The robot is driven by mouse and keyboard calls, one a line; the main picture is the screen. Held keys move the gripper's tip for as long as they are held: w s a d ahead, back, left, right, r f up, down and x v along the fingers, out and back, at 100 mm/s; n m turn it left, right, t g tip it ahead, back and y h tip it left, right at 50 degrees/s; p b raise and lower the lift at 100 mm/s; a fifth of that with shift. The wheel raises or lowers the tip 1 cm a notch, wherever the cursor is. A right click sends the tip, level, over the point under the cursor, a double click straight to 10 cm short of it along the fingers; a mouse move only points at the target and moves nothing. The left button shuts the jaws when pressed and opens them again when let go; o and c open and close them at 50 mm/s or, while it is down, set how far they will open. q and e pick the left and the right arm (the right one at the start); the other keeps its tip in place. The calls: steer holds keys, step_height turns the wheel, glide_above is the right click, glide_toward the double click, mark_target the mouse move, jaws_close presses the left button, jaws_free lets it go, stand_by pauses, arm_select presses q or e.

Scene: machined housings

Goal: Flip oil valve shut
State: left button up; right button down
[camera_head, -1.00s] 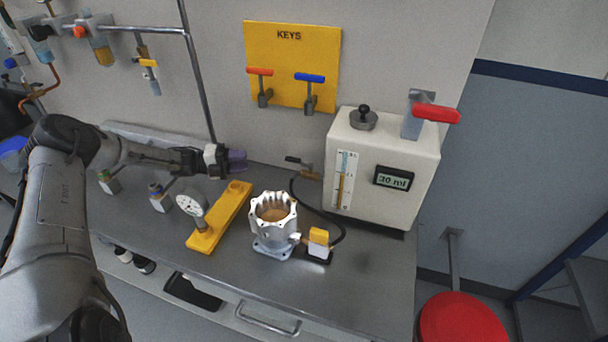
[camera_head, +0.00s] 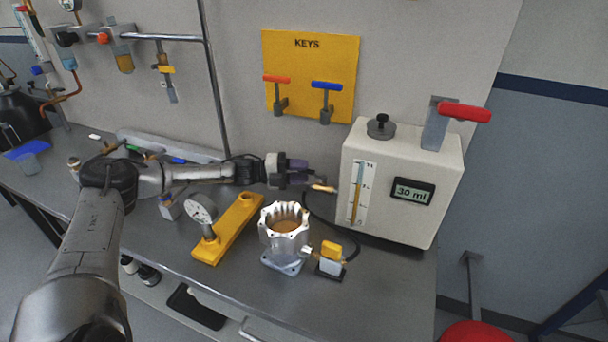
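The white oil dispenser (camera_head: 400,215) stands at the back right of the bench, with a sight tube and a display reading 30 ml. A brass valve (camera_head: 323,188) sticks out from its left side, with a hose below. Its dark lever, visible earlier, is now hidden by my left gripper. My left gripper (camera_head: 302,173) is at the valve's left end, very near or touching it; I cannot tell which. Its fingers are seen side-on, so their opening is unclear. The machined housing (camera_head: 284,235) stands upright in front, with tan fluid inside. My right gripper is out of view.
A yellow-topped fitting (camera_head: 331,255) sits by the housing. A yellow fixture (camera_head: 232,232) with a dial gauge (camera_head: 202,212) lies left of it. A yellow KEYS board (camera_head: 312,72) hangs behind. The front right of the bench is clear.

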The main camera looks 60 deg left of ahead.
arm_select(q)
steer(key=shift+w+d, duration=0.3)
steer(key=shift+w, duration=0.2)
steer(key=shift+c, duration=0.3)
jaws_close()
